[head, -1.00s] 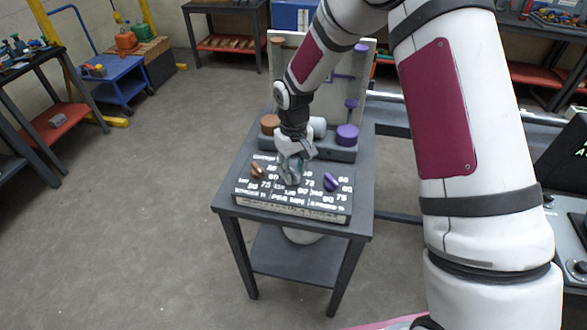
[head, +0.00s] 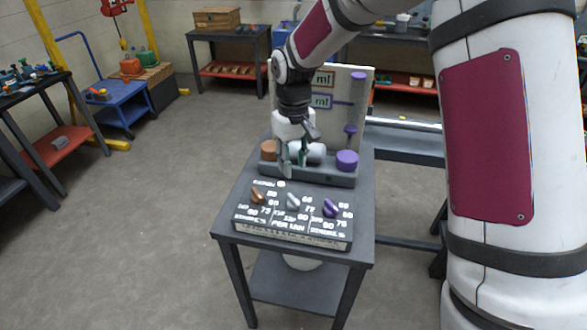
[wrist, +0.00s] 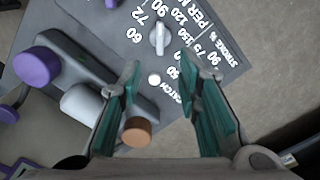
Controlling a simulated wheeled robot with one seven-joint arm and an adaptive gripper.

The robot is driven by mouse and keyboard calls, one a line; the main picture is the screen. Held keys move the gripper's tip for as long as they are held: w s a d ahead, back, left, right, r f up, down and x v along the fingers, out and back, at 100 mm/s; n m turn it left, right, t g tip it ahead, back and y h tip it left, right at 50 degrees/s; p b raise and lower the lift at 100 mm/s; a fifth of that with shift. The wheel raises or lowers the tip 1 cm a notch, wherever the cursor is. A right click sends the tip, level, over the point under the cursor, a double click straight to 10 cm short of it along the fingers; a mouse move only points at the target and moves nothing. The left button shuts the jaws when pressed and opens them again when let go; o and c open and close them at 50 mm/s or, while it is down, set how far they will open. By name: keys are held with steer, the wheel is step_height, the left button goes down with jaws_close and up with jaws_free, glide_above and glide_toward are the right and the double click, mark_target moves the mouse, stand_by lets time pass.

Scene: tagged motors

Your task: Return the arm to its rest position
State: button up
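My gripper (head: 299,157) hangs from my arm over the back of the small dark table, in front of the upright panel. In the wrist view my gripper (wrist: 166,88) has its two teal-padded fingers apart with nothing between them. Below it lies the control panel (head: 292,236) with white lettering and three knobs: a copper knob (head: 257,196), a silver knob (head: 293,200) and a purple knob (head: 330,207). The silver knob also shows in the wrist view (wrist: 159,38). No finger touches a knob.
Close to my gripper, a grey base (head: 327,177) carries a copper cylinder (head: 268,150), a white cylinder (head: 314,152) and a purple cylinder (head: 347,160). The light upright panel (head: 348,88) stands behind. A blue cart (head: 118,107) stands at left. The floor left of the table is clear.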

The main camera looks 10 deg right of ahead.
stand_by(0.4)
steer(key=s+d+r+m+t, duration=0.1)
steer(key=s+d+r, duration=0.2)
steer(key=s+r, duration=0.4)
steer(key=s+d+r+m+t, duration=0.1)
steer(key=s+d+r+t, duration=0.1)
steer(key=s+d+r, duration=0.5)
steer(key=s+r+m+t, duration=0.1)
steer(key=s+r, duration=0.1)
steer(key=s, duration=0.5)
steer(key=s+r+m+t, duration=0.1)
steer(key=s+r, duration=0.2)
steer(key=s, duration=0.5)
steer(key=shift+m, duration=0.4)
steer(key=shift+w+a+r, duration=0.1)
steer(key=shift+a, duration=0.1)
